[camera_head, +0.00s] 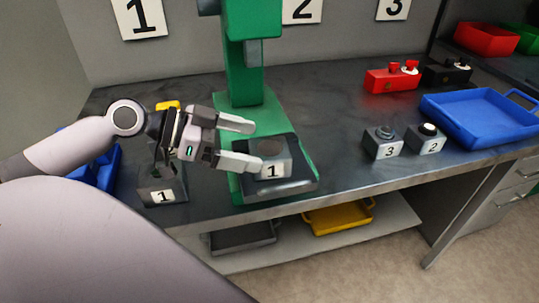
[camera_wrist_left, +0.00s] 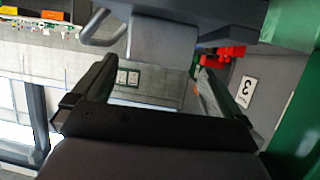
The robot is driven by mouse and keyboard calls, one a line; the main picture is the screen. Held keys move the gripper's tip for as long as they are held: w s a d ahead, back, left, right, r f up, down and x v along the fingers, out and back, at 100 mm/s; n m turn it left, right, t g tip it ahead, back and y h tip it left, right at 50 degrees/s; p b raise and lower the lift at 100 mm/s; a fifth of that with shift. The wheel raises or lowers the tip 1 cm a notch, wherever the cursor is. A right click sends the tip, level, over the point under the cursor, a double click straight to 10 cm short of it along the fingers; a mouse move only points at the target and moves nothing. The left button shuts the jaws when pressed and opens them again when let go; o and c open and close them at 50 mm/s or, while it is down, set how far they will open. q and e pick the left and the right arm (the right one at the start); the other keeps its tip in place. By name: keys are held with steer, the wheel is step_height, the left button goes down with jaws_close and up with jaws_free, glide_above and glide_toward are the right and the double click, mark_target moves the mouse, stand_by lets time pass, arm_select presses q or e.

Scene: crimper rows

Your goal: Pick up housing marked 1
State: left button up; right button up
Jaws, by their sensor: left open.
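A grey housing marked 1 (camera_head: 272,162), with a brownish round top, sits on the dark bed of the green press (camera_head: 262,115). Another dark block marked 1 (camera_head: 163,192) stands on the table to the left, partly hidden by my arm. My left gripper (camera_head: 248,144) is open, its fingers pointing right. The fingertips are at the upper left of the housing on the press, and the lower finger overlaps its edge in the picture. I cannot tell whether they touch. In the left wrist view a grey block shape (camera_wrist_left: 160,42) shows beyond the open fingers; I cannot tell what it is.
Housings marked 3 (camera_head: 383,143) and 2 (camera_head: 426,139) stand right of the press. A blue tray (camera_head: 480,138), a red block (camera_head: 390,80) and a black block (camera_head: 446,74) are farther right. A blue bin (camera_head: 95,172) is at left. The press column stands behind my gripper.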

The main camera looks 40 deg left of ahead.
mark_target(271, 148)
arm_select(q)
steer(key=shift+r+x, duration=0.1)
steer(key=shift+x, duration=0.65)
steer(key=shift+r+x, duration=0.15)
steer(key=shift+x, duration=1.7)
steer(key=shift+s+d, duration=0.1)
steer(key=c, duration=1.5)
steer(key=shift+r, duration=0.1)
